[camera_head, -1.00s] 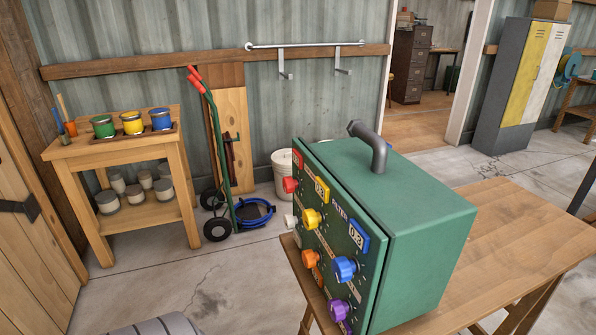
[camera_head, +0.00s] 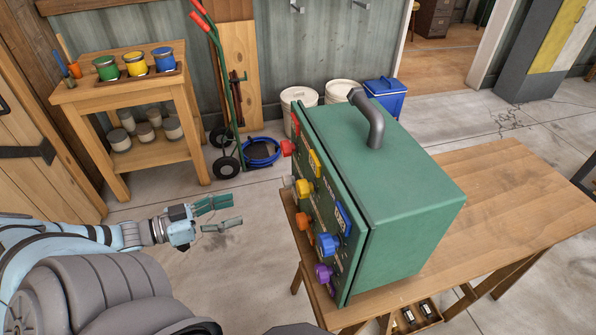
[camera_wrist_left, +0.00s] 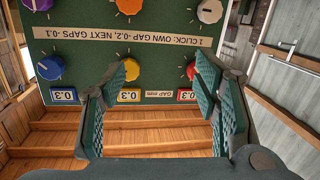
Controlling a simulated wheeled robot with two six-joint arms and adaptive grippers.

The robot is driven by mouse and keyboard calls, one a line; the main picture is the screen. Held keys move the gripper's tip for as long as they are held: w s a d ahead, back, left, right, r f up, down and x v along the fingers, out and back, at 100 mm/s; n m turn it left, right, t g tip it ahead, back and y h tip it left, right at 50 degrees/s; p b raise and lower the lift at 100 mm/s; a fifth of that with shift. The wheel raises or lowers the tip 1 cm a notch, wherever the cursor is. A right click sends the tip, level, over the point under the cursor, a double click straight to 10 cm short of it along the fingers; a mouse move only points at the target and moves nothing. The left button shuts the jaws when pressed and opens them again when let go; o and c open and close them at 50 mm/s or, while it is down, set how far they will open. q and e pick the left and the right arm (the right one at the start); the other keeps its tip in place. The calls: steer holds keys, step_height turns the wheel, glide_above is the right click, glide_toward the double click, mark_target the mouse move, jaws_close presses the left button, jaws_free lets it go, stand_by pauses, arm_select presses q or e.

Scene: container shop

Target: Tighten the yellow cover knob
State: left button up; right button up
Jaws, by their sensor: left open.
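The green box (camera_head: 410,205) stands on the wooden table, its knobbed front facing left. The yellow cover knob (camera_head: 303,188) is on that front, between the red knob (camera_head: 288,148) and the blue knob (camera_head: 328,244). My left gripper (camera_head: 226,213) is open and empty, left of the front panel and apart from it, fingers pointing at it. In the left wrist view the panel is upside down; the yellow knob (camera_wrist_left: 132,69) shows beyond the left finger's tip, and the red knob (camera_wrist_left: 190,70) by the right finger's tip. My right gripper is out of view.
Purple (camera_head: 324,273), orange (camera_head: 303,221) and white (camera_wrist_left: 210,11) knobs sit close by on the panel. A strip (camera_wrist_left: 175,42) reads "1 click: own gap -0.2, next gaps -0.1". The table (camera_head: 490,205) is clear right of the box. Floor lies open left of it.

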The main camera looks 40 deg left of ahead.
mark_target(298, 191)
arm_select(q)
steer(key=w+d+r+h, duration=0.1)
steer(key=d+r+h, duration=0.2)
steer(key=d+r, duration=0.25)
steer(key=shift+m, duration=0.4)
steer(key=b+x, duration=0.3)
steer(key=x, duration=0.1)
steer(key=b+x, duration=0.3)
steer(key=x, duration=0.1)
steer(key=f+b+x, duration=0.1)
steer(key=b+x, duration=0.2)
steer(key=x, duration=0.1)
steer(key=shift+w+a, duration=0.2)
steer(key=shift+w, duration=0.35)
steer(key=shift+w+d+r+b, duration=0.1)
steer(key=shift+w+d+b, duration=0.1)
steer(key=shift+b, duration=0.2)
steer(key=shift+r, duration=0.2)
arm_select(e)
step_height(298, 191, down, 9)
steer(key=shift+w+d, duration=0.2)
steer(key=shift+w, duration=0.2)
arm_select(q)
steer(key=shift+c, duration=0.6)
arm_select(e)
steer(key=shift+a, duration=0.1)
arm_select(q)
steer(key=c, duration=1)
